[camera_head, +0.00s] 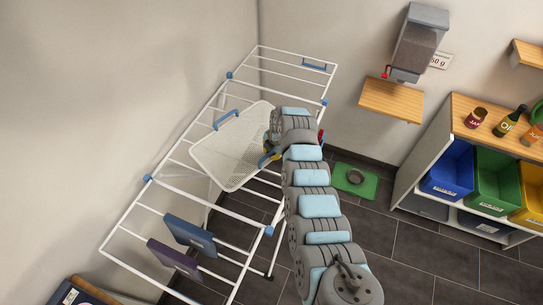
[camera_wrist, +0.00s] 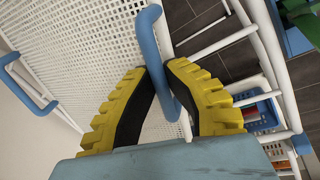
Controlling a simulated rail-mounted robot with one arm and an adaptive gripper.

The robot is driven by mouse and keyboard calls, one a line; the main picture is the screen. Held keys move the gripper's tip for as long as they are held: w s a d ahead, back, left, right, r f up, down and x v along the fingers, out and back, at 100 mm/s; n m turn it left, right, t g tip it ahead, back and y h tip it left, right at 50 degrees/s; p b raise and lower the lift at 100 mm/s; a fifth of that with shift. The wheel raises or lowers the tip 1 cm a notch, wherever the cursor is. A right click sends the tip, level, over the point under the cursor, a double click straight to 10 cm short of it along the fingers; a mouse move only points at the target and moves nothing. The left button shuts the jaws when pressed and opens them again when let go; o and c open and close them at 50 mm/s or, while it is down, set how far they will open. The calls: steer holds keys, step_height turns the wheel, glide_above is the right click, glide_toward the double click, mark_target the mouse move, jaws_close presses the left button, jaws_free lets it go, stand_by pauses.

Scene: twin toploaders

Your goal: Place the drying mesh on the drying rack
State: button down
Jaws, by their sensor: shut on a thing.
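The drying mesh (camera_head: 225,150) is a white perforated panel with a blue handle at each end. It is over the middle of the white drying rack (camera_head: 152,210) in the head view, tilted in the picture. I cannot tell whether it rests on the bars or is just above them. In the wrist view the mesh (camera_wrist: 80,45) fills the upper left. My gripper (camera_wrist: 168,75), with yellow and black fingers, is shut on the near blue handle (camera_wrist: 152,22) of the mesh. In the head view my arm hides part of the gripper and the mesh's right edge.
Two dark flat items, one blue (camera_head: 190,236) and one purple (camera_head: 174,259), are on the rack's front bars. A wall stands close behind the rack. A green mat (camera_head: 368,190) lies on the floor, and a shelf with coloured bins (camera_head: 447,172) is at right.

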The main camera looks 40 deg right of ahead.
steer(key=shift+f, duration=1.3)
steer(key=c, duration=1.2)
jaws_free()
steer(key=shift+r, duration=0.2)
steer(key=shift+v, duration=0.75)
steer(key=shift+b+v, duration=0.7)
steer(key=shift+v, duration=4.45)
